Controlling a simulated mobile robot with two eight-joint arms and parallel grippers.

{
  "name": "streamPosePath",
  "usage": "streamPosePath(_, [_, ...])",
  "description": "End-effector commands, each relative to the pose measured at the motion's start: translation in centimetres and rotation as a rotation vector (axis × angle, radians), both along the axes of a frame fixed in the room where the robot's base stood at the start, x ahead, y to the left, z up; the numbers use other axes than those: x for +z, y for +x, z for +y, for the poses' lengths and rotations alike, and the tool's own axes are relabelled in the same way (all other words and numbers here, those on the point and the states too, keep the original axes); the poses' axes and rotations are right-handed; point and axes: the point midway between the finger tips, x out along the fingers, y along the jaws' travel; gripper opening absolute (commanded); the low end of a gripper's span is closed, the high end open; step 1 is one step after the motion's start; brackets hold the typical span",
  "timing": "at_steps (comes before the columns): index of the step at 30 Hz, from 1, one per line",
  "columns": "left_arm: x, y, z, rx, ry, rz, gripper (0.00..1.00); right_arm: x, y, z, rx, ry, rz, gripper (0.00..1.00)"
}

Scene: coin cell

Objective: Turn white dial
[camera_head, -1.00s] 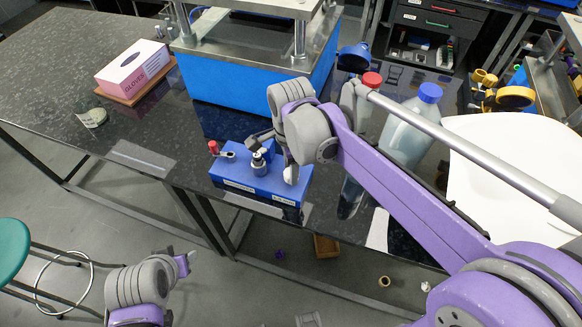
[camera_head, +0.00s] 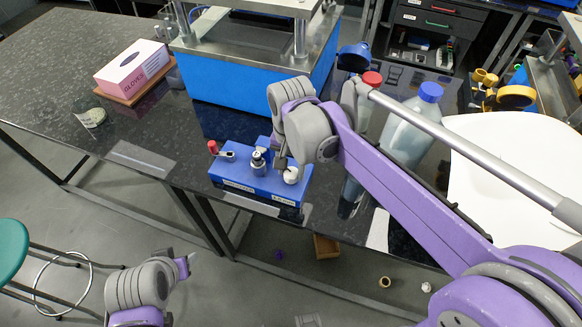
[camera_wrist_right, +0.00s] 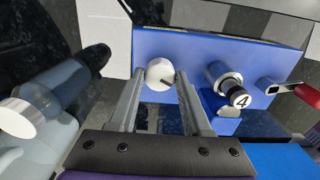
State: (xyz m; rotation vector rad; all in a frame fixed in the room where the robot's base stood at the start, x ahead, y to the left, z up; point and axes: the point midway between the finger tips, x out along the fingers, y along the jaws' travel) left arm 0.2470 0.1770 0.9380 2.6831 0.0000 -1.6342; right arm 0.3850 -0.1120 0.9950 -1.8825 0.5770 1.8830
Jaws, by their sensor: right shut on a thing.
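The white dial (camera_head: 291,175) is a small round knob on top of the right end of a blue box (camera_head: 240,181). In the right wrist view the dial (camera_wrist_right: 160,73) sits between the fingertips of my right gripper (camera_wrist_right: 161,82), which is shut on it. A dark mark shows on the dial's face. In the head view my right gripper (camera_head: 287,163) reaches down to the dial, and its fingers are partly hidden by the wrist. My left gripper (camera_head: 184,266) is low at the left, apart from the table; its fingers are too unclear to read.
A silver knob marked 4 (camera_wrist_right: 238,96) and a red-handled lever (camera_wrist_right: 300,92) stand on the same box beside the dial. A bottle with a blue cap (camera_head: 412,130) and a red-capped one (camera_head: 370,82) stand to the right. A glove box (camera_head: 132,66) lies at the far left.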

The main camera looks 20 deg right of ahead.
Motion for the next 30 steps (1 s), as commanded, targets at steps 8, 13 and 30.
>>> streamPosePath(8, [-0.12,-0.04,0.0,0.0,0.0,0.001,0.5,0.04,0.01,-0.03,0.26,0.001,-0.001,0.0])
streamPosePath(13, [-0.18,-0.06,0.0,0.0,0.0,0.001,0.5,0.04,0.0,-0.04,0.422,0.001,-0.001,0.0])
streamPosePath(30, [-0.35,-0.12,0.0,0.0,0.0,0.002,0.5,0.06,0.02,-0.1,0.963,0.0,-0.001,0.0])
